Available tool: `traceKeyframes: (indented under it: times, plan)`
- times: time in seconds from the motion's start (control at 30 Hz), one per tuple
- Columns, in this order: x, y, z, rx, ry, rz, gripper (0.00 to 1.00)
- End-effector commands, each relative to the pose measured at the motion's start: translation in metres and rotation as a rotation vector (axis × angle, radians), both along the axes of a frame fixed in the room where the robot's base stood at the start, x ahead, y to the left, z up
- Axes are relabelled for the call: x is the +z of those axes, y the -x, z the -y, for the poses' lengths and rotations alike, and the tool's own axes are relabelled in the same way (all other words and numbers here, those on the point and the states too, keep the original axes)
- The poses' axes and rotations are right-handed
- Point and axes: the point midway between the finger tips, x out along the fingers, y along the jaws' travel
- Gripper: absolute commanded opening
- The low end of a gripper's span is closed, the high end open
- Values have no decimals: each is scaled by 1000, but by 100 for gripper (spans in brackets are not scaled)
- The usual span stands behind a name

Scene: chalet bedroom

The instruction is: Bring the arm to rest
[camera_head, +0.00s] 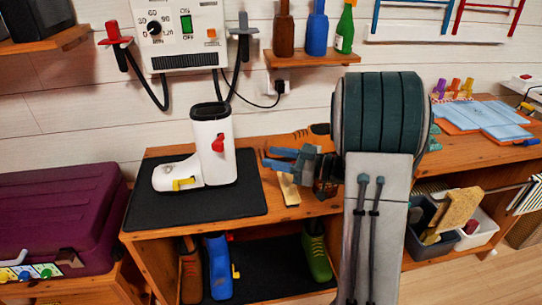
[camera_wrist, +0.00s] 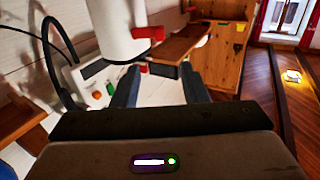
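My gripper (camera_head: 272,159) is at the end of my arm, over the wooden bench, just right of a white boot-shaped object (camera_head: 217,150). Its two fingers point left towards the boot. In the wrist view the fingers of my gripper (camera_wrist: 160,88) stand apart with nothing held between them. The boot stands upright on a black mat (camera_head: 150,214) and has a red knob and a yellow lever. Its white shaft (camera_wrist: 122,30) and red knob also show at the top of the wrist view. My grey-green arm hides part of the bench.
A wall unit (camera_head: 180,30) with cables hangs above the boot. A small shelf (camera_head: 311,58) holds bottles. A purple case (camera_head: 60,215) stands at left. Shoes (camera_head: 317,252) sit on the lower shelf. Grey and white bins (camera_head: 478,232) stand right of my arm.

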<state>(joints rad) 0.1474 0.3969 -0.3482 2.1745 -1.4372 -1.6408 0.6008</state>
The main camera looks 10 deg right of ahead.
Motion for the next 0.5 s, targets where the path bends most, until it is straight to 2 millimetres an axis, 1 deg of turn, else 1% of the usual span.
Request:
traceKeyframes:
  times: [0.17,0.27,0.37,0.5]
  plan:
    - [1,0,0,-2,1,0,40]
    - [7,-5,0,-33,20,9,40]
    - [21,-16,2,-118,67,26,40]
    - [49,-36,12,-314,166,42,40]
